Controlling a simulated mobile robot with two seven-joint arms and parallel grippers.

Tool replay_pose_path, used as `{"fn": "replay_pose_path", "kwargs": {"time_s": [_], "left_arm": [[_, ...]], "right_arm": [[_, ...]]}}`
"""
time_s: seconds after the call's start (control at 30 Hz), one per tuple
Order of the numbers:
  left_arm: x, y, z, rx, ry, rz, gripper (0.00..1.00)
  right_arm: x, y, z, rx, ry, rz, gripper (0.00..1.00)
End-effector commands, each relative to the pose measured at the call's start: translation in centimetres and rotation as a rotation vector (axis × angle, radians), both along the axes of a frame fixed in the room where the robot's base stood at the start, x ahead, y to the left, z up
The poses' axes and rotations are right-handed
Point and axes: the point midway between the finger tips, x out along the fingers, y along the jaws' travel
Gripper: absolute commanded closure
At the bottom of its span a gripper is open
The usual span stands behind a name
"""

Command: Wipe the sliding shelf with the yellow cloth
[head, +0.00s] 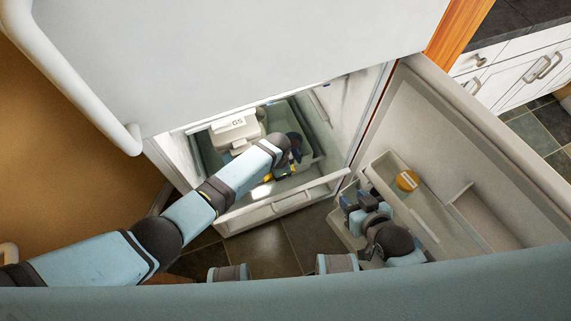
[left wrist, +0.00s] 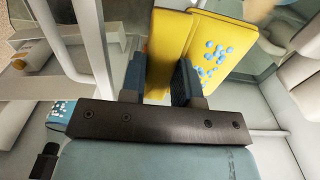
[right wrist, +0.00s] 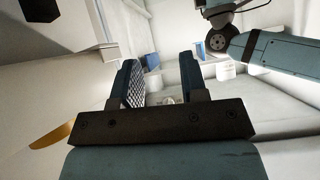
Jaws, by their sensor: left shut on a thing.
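The yellow cloth (left wrist: 168,48) is pinched between the fingers of my left gripper (left wrist: 160,80); blue spots show on its right part. In the head view my left gripper (head: 267,176) is inside the open fridge, with a small bit of yellow showing beside it. A pale pull-out unit (head: 285,203) with a front handle lies under my left arm; I take it as the sliding shelf. Whether the cloth touches its surface I cannot tell. My right gripper (head: 352,207) is open and empty by the fridge door; its parted fingers show in the right wrist view (right wrist: 160,85).
The open fridge door (head: 440,130) stands to the right, with a bin holding a round orange-yellow thing (head: 407,180). A white object (head: 237,130) sits inside the fridge at the back left. The dark tiled floor (head: 268,250) in front shows no objects.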

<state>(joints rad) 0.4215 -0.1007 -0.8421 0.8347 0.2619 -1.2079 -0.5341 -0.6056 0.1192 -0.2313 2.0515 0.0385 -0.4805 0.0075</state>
Motion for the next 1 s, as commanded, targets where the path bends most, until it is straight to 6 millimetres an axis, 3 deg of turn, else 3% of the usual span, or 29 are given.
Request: {"fn": "replay_pose_path", "kwargs": {"time_s": [0.4, 1.0], "left_arm": [[-1.2, 3.8, 0.2, 0.002, 0.003, 0.002, 0.94], [-2.9, 8.8, 0.1, 0.002, 0.003, 0.001, 0.94]], "right_arm": [[0.2, 0.0, 2.4, -0.011, -0.022, 0.005, 0.60], [-0.6, -0.3, 4.3, -0.036, -0.039, 0.025, 0.60]]}}
